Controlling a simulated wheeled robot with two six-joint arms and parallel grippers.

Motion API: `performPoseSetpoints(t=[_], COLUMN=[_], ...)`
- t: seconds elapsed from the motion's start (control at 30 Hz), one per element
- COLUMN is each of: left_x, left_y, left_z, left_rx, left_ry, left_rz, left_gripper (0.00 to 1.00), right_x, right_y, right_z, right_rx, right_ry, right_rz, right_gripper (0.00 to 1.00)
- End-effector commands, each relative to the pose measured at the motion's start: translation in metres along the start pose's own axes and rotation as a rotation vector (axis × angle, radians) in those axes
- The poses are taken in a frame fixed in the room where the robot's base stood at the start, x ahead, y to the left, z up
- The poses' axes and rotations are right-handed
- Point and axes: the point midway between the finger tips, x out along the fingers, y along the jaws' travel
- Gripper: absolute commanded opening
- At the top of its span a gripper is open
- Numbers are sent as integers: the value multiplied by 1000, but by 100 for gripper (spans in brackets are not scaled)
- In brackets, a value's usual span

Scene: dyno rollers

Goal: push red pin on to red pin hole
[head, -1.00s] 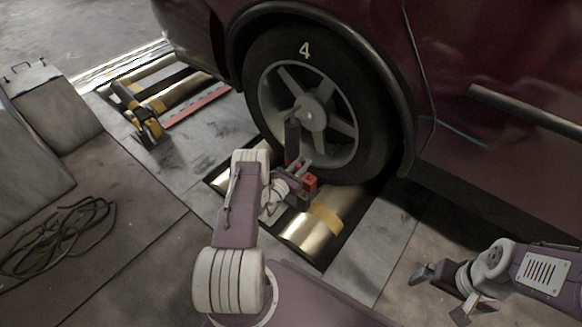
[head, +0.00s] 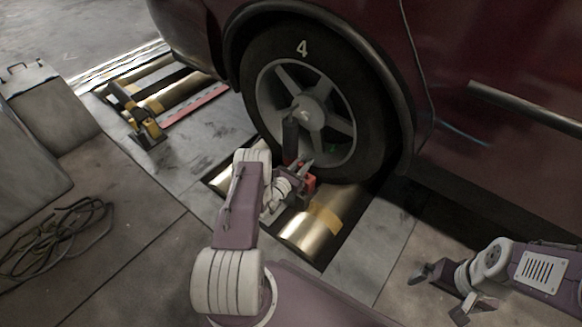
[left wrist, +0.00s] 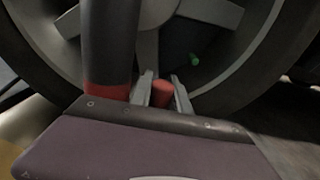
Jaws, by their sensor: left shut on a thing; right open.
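My left gripper (head: 301,166) is at the lower part of the car wheel (head: 316,105), just above the rollers. In the left wrist view its fingers (left wrist: 163,92) are shut on a red cylindrical piece (left wrist: 163,91), which looks like the red pin. A dark upright cylinder (left wrist: 111,45) with a red lower band stands just left of the fingers; it also shows in the head view (head: 290,135). A small red block (head: 310,181) shows beside the gripper. I cannot make out the red pin hole. My right gripper (head: 440,292) is open and empty at the lower right.
A gold roller (head: 305,236) lies below the wheel. A small green piece (left wrist: 195,59) shows among the wheel spokes. The dark red car body (head: 500,60) fills the upper right. A yellow and black device (head: 147,127), grey box (head: 50,105) and cable coil (head: 60,232) are at left.

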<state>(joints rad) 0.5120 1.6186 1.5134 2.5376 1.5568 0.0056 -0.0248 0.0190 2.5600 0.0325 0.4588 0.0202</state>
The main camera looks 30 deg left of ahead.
Motion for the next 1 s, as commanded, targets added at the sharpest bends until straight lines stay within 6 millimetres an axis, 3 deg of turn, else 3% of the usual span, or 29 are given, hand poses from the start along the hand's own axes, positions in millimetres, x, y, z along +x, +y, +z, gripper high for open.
performPoseSetpoints(t=[1.0], left_x=[26], left_y=[-16], left_z=[0], left_rx=[0], left_ry=[0], left_rz=[-31], left_gripper=[0], right_x=[10], right_y=[0], right_z=[1], right_rx=[0], right_ry=[0], right_rz=[0], right_gripper=[100])
